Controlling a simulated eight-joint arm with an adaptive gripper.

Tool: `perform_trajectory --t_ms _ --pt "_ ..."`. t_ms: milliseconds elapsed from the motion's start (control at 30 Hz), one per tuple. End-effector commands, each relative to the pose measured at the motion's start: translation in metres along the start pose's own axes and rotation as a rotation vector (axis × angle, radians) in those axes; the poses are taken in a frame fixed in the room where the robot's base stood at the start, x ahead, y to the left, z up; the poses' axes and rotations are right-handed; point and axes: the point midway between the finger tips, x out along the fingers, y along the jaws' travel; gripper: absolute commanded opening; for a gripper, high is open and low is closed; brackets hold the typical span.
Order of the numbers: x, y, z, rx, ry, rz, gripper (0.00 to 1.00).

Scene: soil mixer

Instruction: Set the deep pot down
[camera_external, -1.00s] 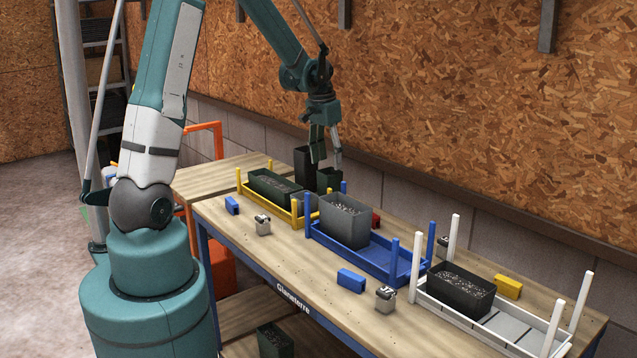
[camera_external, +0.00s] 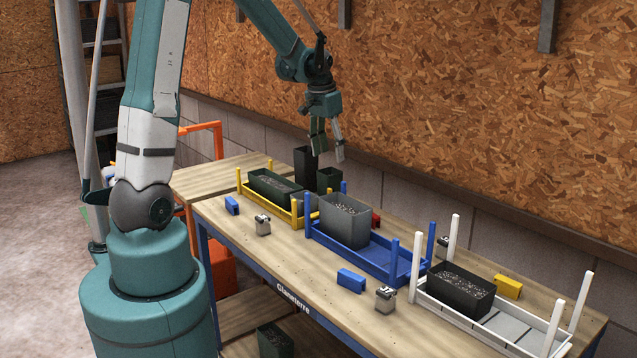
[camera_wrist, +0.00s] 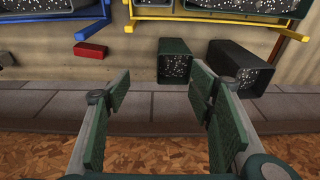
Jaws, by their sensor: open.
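A tall dark pot (camera_external: 304,166) stands upright at the back of the table, beyond the yellow tray. A shorter dark green pot (camera_external: 329,180) stands upright just to its right. In the wrist view the tall pot (camera_wrist: 238,66) and the green pot (camera_wrist: 174,63) both show dark, speckled contents, with a narrow gap between them. I cannot tell for certain which one is called the deep pot. My gripper (camera_external: 327,153) is open and empty, above and slightly right of the green pot, touching neither. Its spread fingers (camera_wrist: 158,98) also show in the wrist view.
The yellow tray (camera_external: 286,215) holds a green planter. The blue tray (camera_external: 382,265) holds a tall grey pot (camera_external: 344,222). The white tray (camera_external: 480,335) holds a dark pot. A red block (camera_external: 376,219) lies behind the blue tray. The chipboard wall (camera_external: 470,110) rises close behind the table.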

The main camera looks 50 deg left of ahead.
Motion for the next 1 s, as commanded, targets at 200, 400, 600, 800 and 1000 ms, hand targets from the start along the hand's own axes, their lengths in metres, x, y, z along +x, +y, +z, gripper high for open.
perform_trajectory --t_ms 200,400,600,800,1000 --pt "-0.037 0.029 0.017 0.002 0.042 -0.011 0.54" --pt "-0.067 0.053 0.034 0.002 0.081 -0.018 0.54" --pt "-0.093 0.076 0.053 0.002 0.123 -0.024 0.54" --pt "-0.115 0.098 0.076 0.002 0.163 -0.028 0.54" --pt "-0.135 0.118 0.099 0.002 0.204 -0.029 0.54"
